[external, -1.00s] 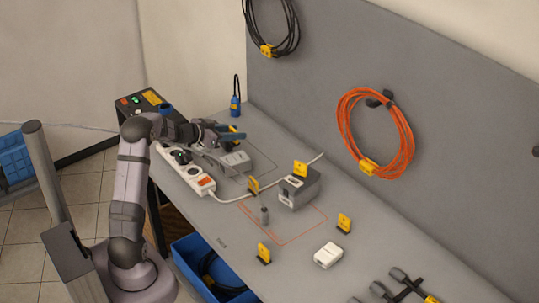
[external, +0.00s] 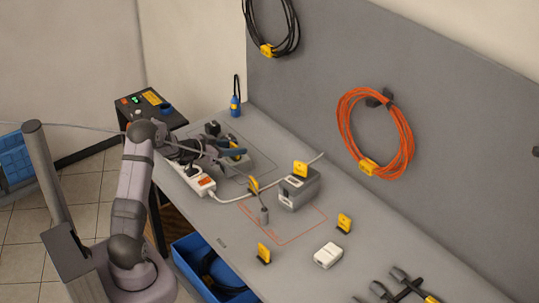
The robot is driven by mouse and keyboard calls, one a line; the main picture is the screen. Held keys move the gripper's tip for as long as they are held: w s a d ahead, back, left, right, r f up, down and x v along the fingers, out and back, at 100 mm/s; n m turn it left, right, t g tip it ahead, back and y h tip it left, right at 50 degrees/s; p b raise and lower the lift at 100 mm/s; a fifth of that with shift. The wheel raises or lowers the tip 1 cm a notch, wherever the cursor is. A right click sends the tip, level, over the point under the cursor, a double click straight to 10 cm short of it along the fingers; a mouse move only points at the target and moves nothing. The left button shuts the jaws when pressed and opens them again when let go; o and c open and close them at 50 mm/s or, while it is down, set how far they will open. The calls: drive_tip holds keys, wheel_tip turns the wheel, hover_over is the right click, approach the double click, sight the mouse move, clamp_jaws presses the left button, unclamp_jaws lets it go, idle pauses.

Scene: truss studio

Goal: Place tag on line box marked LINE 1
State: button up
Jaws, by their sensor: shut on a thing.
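My gripper (external: 236,152) is shut above the left part of the bench, in front of a grey outlined area. The tag between its fingers is too small and covered to make out. A grey line box (external: 299,188) with white labels stands to the right of my gripper, with a yellow tag (external: 300,169) upright on top. Another grey box by my gripper is mostly hidden behind the arm. Lettering is too small to read, so I cannot tell which box is LINE 1. Other yellow tags stand on the bench at the middle (external: 254,185), right (external: 344,222) and front (external: 264,252).
A white power strip (external: 201,187) lies under my arm, its cable running past the grey box. Orange cable (external: 408,140) hangs on the back panel.

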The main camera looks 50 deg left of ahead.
drive_tip(key=shift+f, duration=0.1)
drive_tip(key=o, duration=1)
drive_tip(key=shift+s+a+r, duration=0.1)
drive_tip(key=shift+s+r, duration=0.25)
drive_tip(key=shift+s, duration=0.1)
drive_tip(key=b+v, duration=0.1)
drive_tip(key=v, duration=1)
